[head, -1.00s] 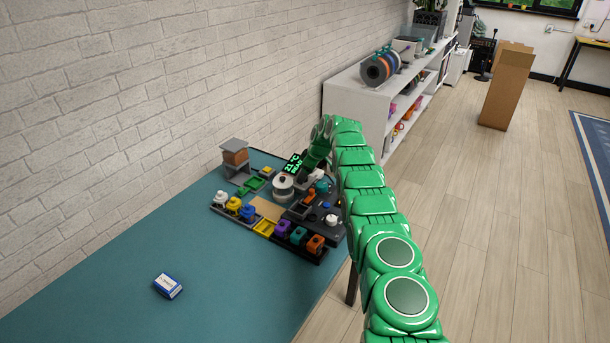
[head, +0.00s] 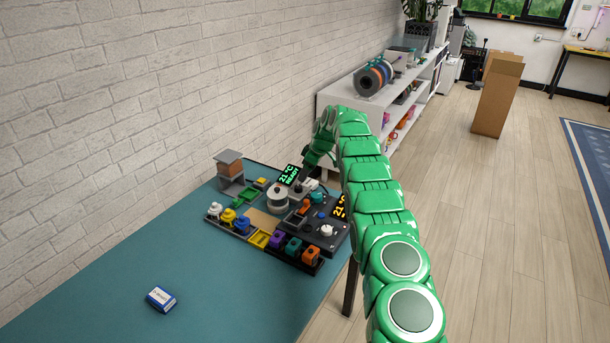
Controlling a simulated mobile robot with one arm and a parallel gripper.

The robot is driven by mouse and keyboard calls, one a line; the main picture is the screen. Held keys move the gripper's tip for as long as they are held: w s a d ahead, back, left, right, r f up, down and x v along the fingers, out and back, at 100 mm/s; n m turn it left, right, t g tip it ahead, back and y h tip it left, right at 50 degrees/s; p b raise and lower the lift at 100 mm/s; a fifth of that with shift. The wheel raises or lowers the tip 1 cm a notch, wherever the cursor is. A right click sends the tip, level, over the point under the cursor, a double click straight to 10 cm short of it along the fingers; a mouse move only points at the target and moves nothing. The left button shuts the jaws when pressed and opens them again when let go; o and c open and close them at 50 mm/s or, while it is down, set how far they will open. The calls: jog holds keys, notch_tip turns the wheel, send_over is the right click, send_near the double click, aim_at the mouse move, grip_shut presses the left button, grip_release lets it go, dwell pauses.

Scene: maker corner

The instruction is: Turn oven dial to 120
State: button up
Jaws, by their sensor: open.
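The workstation on the teal table has a dark panel (head: 315,240) with a white knob (head: 327,231) on its front right part. A second white knob-like part (head: 311,185) sits farther back, close to my gripper. I cannot tell which is the oven dial, and no scale marks are readable. A green display (head: 288,175) reads 21 °C READY; an orange display (head: 340,207) at the right shows 21 and is partly hidden by my arm. My gripper (head: 304,181) is open, pointing down over the back of the station. Its fingertips are small and dark; contact is unclear.
A white round canister (head: 278,199) stands left of my gripper. Several coloured knobbed blocks line the station's front edge. A grey stand with a brown block (head: 230,163) is at the back left.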

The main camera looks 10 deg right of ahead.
aim_at(298, 187)
jog(key=shift+s+a+m+t+h, duration=0.15)
jog(key=shift+m+t, duration=0.1)
jog(key=shift+m, duration=0.4)
jog(key=shift+s+a+m+t+h, duration=0.15)
jog(key=shift+m+t, duration=0.1)
jog(key=shift+m, duration=0.4)
jog(key=shift+x, duration=3.9)
jog(key=c, duration=1)
